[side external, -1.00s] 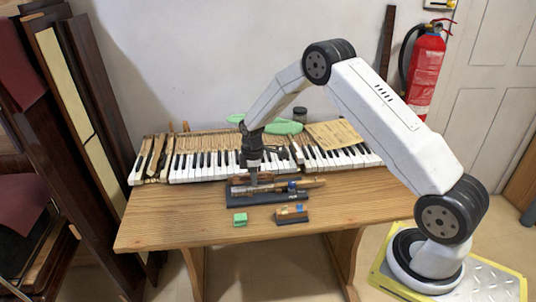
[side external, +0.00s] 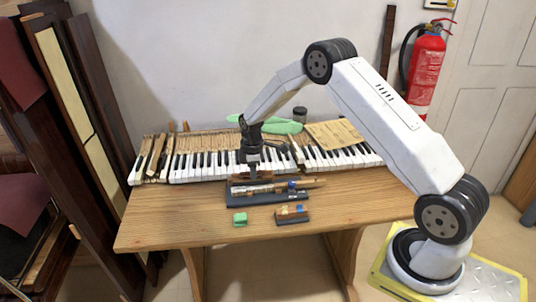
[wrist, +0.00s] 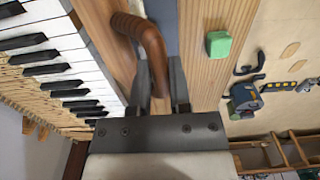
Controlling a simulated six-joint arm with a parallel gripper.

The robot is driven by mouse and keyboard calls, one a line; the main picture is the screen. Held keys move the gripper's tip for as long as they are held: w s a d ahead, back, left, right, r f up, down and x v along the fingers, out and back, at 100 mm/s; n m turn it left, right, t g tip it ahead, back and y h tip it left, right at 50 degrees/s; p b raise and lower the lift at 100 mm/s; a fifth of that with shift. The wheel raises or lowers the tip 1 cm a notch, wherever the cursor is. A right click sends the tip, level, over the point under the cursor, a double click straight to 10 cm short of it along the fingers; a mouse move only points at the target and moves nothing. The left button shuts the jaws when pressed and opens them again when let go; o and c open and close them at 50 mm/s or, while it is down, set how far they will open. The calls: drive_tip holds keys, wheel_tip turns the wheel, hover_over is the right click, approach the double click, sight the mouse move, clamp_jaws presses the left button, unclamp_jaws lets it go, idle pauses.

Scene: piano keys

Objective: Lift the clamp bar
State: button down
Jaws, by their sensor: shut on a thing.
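The clamp bar (wrist: 145,35) shows in the wrist view as a brown, rounded bar that bends down between my fingers. My gripper (wrist: 160,88) is shut on its lower end. In the side view my gripper (side external: 250,174) points down over the dark base (side external: 240,197) at the middle of the bench. The bar is small and partly hidden by my gripper there. I cannot tell how much clearance lies between the bar and the base.
The row of piano keys (side external: 205,168) runs close behind the gripper. A green cloth (side external: 285,126) lies behind the keys. The wooden bench (side external: 175,215) is clear at front left.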

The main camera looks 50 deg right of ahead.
drive_tip(key=shift+w+d+r, duration=0.4)
drive_tip(key=shift+d+r, duration=0.1)
drive_tip(key=shift+r, duration=0.05)
drive_tip(key=shift+w+d+r, duration=0.15)
drive_tip(key=shift+w+d, duration=0.05)
drive_tip(key=shift+w, duration=0.05)
idle(0.4)
drive_tip(key=shift+w+d+r, duration=0.4)
drive_tip(key=shift+w+d, duration=0.2)
idle(0.4)
drive_tip(key=shift+w+d+r, duration=0.1)
drive_tip(key=shift+w+d, duration=0.05)
drive_tip(key=shift+w+d+r, duration=0.25)
drive_tip(key=shift+w+d, duration=0.3)
drive_tip(key=shift+w, duration=0.1)
idle(0.3)
